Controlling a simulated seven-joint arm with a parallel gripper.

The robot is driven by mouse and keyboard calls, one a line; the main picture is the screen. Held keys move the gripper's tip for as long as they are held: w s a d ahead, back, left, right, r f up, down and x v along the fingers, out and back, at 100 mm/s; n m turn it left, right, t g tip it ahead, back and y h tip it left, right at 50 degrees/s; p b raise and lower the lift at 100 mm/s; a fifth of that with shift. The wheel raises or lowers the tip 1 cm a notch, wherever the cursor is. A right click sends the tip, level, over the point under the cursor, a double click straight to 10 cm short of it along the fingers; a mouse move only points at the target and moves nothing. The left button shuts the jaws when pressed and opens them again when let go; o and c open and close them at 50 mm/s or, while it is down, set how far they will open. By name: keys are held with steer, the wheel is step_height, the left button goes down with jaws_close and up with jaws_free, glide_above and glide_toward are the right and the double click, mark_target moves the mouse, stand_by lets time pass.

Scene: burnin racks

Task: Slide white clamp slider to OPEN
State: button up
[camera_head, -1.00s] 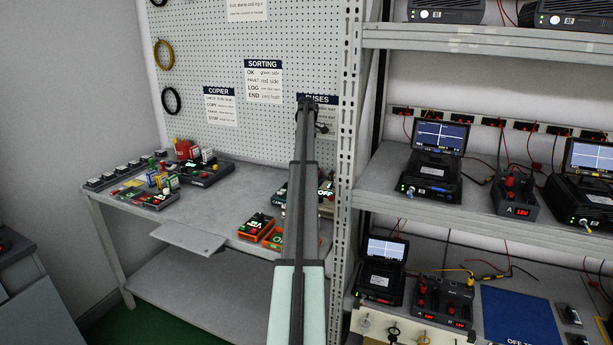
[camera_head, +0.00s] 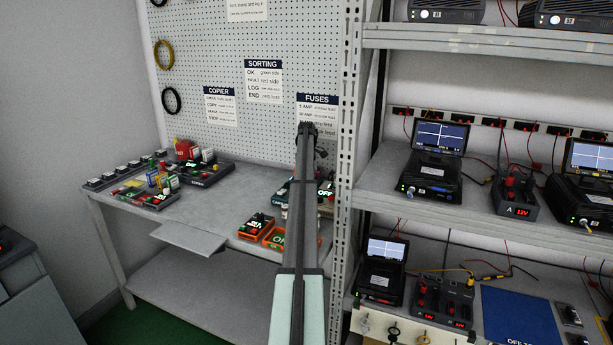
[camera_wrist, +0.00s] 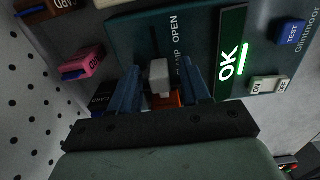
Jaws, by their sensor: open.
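The white clamp slider (camera_wrist: 159,75) stands on a dark teal fixture (camera_wrist: 135,38) in the wrist view, beside the lettering "CLAMP OPEN", which is partly hidden. My gripper (camera_wrist: 160,72) is open, with one blue finger on each side of the slider. Small gaps seem to show, and I cannot tell whether either finger touches it. An orange part shows just below the slider between the fingers. A green "OK" display (camera_wrist: 231,58) is lit on the fixture. In the head view my arm mostly hides the fixture (camera_head: 283,190) on the bench, and the slider cannot be made out.
In the wrist view a blue TEST button (camera_wrist: 291,32) and a white ON/OFF switch (camera_wrist: 269,85) lie to the right, and a pink block (camera_wrist: 82,66) to the left. A perforated panel (camera_wrist: 28,110) is close by. In the head view a rack post (camera_head: 347,150) stands right of my arm.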

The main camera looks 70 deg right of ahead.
jaws_close()
stand_by(0.3)
steer(key=shift+s, duration=2)
jaws_free()
step_height(320, 180, up, 14)
